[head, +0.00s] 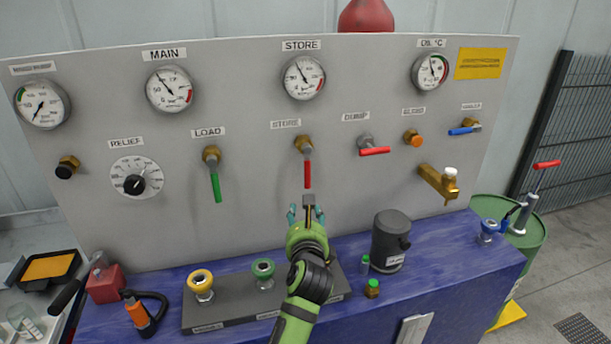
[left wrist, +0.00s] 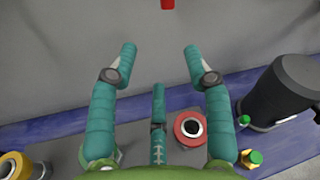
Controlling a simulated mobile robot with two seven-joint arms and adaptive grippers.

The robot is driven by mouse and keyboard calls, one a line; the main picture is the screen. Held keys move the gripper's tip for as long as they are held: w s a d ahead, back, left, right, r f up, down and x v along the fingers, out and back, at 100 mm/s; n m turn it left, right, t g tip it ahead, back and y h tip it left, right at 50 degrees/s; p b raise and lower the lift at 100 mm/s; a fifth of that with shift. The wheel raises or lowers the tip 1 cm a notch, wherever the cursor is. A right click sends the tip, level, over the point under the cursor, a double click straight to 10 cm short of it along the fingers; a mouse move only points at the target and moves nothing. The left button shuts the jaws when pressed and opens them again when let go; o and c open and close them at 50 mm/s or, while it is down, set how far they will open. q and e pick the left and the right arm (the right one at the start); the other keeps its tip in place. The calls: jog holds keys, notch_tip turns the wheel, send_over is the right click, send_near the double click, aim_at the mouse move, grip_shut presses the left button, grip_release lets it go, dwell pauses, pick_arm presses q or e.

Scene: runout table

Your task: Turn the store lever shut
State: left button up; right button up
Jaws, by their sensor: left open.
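The store lever (head: 307,174) is a red handle hanging straight down from a brass valve (head: 304,145), below the lower STORE label on the grey panel. My left gripper (head: 307,213) is just below the lever's lower end, apart from it, with its teal fingers open and empty. In the left wrist view the open fingers (left wrist: 160,52) point at the panel, and the tip of the red lever (left wrist: 167,4) shows at the top edge, beyond the fingertips. My right gripper is not in view.
The green load lever (head: 215,187) hangs down to the left; the red dump lever (head: 374,151) lies level to the right. Below are a dark cylinder (head: 391,240), a strip with coloured couplings (head: 228,307) and a blue bench (head: 450,262). The panel around the gripper is clear.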

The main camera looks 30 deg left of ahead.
aim_at(306, 174)
pick_arm(q)
jog(key=w+r+m, duration=0.1)
jog(key=r, duration=0.1)
jog(key=w+a+r+m+y, duration=0.1)
jog(key=r+m, duration=0.1)
jog(key=w+r+m+t, duration=0.1)
jog(key=r, duration=0.1)
jog(key=shift+a, duration=0.15)
jog(key=p+x, duration=0.1)
jog(key=x, duration=0.5)
jog(key=shift+w+a, duration=0.25)
jog(key=shift+a, duration=0.05)
grip_shut()
